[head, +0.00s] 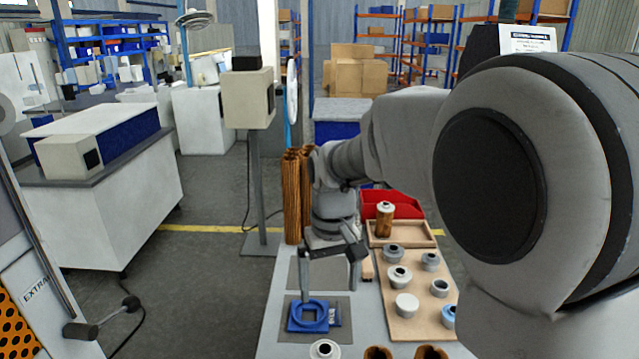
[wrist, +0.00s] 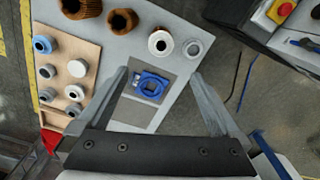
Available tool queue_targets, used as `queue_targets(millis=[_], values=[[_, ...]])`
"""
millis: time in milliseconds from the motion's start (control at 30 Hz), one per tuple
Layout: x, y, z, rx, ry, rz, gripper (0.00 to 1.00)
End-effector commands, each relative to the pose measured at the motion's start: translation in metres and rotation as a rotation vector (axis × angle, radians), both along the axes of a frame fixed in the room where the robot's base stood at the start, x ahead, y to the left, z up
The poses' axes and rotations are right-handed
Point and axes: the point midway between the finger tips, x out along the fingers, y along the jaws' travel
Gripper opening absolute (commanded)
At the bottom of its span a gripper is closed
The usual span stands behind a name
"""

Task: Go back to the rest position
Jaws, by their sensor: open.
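My gripper (head: 329,288) is open and empty, fingers pointing down over the work table. In the wrist view its two fingers (wrist: 158,74) are spread wide with nothing between them but the view of the table below. A blue ring-shaped fixture (head: 294,322) sits on a grey mat (head: 287,335) below the gripper, near the left finger in the head view. It also shows in the wrist view (wrist: 143,88), and appears empty. The height of the fingers above the fixture is hard to tell.
A wooden board (head: 415,325) holds several grey, white and blue caps. Behind it, a brown cartridge (head: 385,222) with a white top stands in a wooden tray (head: 428,240) by a red bin (head: 405,202). Tall brown cartridges (head: 292,205) stand at the table's back left.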

Motion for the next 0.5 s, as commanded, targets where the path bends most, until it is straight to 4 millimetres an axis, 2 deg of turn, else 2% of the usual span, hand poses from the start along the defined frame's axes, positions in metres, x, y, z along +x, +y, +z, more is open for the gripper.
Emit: queue_targets(millis=[167,300,500], values=[[-0.025,-0.027,0.031,0.046,-0.071,-0.055,1.00],[-0.053,-0.050,0.053,0.074,-0.141,-0.100,1.00],[-0.096,-0.078,0.073,0.096,-0.246,-0.164,1.00]])
